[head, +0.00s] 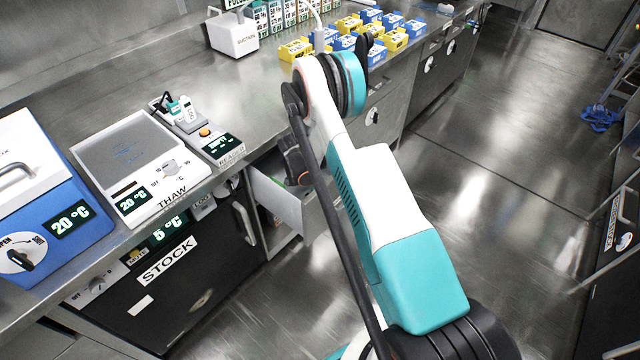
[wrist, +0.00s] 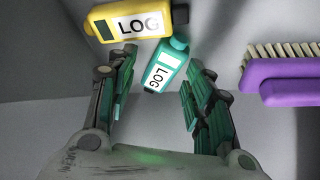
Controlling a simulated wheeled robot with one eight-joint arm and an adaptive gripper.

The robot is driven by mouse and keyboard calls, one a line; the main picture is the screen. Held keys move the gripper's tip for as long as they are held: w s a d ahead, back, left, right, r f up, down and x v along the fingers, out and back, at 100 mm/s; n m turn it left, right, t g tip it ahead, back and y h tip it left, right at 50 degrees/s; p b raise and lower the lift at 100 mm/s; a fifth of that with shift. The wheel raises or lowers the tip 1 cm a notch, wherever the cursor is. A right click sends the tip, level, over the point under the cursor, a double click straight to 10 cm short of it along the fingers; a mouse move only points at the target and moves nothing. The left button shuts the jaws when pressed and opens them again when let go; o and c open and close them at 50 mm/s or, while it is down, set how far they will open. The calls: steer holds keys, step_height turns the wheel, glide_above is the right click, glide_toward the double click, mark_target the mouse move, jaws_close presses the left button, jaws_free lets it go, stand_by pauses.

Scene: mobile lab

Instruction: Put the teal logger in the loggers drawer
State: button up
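The teal logger (wrist: 166,66) shows in the wrist view with a white LOG label. It lies tilted beyond and between my fingertips, with its upper end close to the yellow logger. My gripper (wrist: 160,82) is open, with a visible gap to the logger from the left finger and a smaller one from the right. In the head view my gripper reaches down into an open drawer (head: 277,203) under the bench, mostly hidden by my arm. The loggers appear to rest on the grey drawer floor. I cannot read a label on this drawer.
A yellow logger (wrist: 138,20) lies at the top of the wrist view. A purple brush (wrist: 288,82) lies to the right. Drawer walls surround my fingers. The black STOCK unit (head: 165,285) is left of the drawer. Yellow and blue bins (head: 295,49) stand on the bench (head: 270,85).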

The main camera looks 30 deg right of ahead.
steer(key=shift+r, duration=0.6)
steer(key=s+a+r+n+t+y+p, duration=0.15)
steer(key=a+r, duration=0.25)
steer(key=r, duration=1)
steer(key=a+r+n+h+p, duration=0.1)
steer(key=a+r+n+p, duration=0.25)
steer(key=r, duration=0.95)
steer(key=s+a+r+n+t+y, duration=0.1)
steer(key=s+a+r+n, duration=0.1)
steer(key=s+r, duration=0.3)
steer(key=s+a+r+n+t, duration=0.1)
steer(key=s+a+r+n, duration=0.15)
steer(key=r, duration=0.55)
steer(key=s+a+r+n+t+y, duration=0.1)
steer(key=s+a+r+n, duration=0.1)
steer(key=s, duration=0.5)
steer(key=s+a+r+n+t+y, duration=0.1)
steer(key=s+a+r+n, duration=0.1)
steer(key=s, duration=0.6)
steer(key=s+a+r+n+t+y, duration=0.1)
steer(key=s+a+r+n+t, duration=0.1)
steer(key=s+n, duration=0.3)
steer(key=shift+s+a+r+b, duration=0.45)
steer(key=shift+s+a+r, duration=0.2)
steer(key=shift+s, duration=0.5)
steer(key=shift+c, duration=0.6)
